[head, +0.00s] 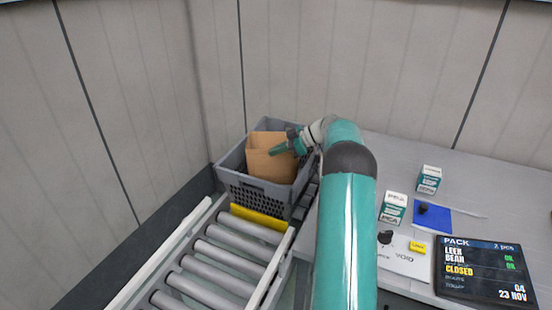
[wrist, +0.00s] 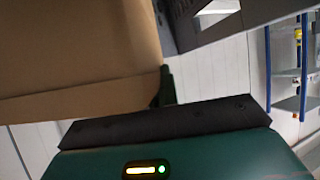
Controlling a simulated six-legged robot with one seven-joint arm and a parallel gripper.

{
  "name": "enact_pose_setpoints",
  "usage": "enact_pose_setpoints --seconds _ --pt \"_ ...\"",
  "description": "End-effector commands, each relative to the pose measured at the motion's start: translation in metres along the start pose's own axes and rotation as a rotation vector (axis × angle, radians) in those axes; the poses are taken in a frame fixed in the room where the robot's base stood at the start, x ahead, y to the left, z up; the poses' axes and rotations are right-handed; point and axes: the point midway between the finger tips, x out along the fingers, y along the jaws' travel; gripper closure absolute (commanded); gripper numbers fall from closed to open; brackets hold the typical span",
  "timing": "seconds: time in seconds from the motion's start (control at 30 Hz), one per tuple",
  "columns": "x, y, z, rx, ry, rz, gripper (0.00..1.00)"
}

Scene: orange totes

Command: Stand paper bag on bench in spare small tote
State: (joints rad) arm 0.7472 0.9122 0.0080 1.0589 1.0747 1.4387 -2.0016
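The brown paper bag (head: 270,158) stands roughly upright inside a grey tote (head: 256,192) at the far end of a roller conveyor. The tote's front wall hides the bag's base, so I cannot tell whether it rests on the floor. The other finger is hidden. In the wrist view the bag (wrist: 75,60) fills the upper left, and one dark finger (wrist: 167,88) is at its edge. Whether the fingers press on the bag is unclear.
The roller conveyor (head: 222,262) runs towards me, with a yellow strip (head: 258,216) by the tote. The grey bench (head: 480,185) at right holds small boxes (head: 429,180), a blue sheet (head: 432,217) and a dark display (head: 487,270). Panelled walls stand close behind the tote.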

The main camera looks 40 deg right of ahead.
Motion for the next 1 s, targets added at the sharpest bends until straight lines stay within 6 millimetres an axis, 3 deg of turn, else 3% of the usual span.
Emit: enact_pose_setpoints --seconds 0.17,0.97,1.0 --pt "0.014 0.000 0.023 0.002 0.001 -0.002 1.00" --pt "0.022 0.001 0.036 0.002 0.000 -0.002 1.00" --pt "0.022 0.001 0.036 0.003 0.000 -0.002 0.90"
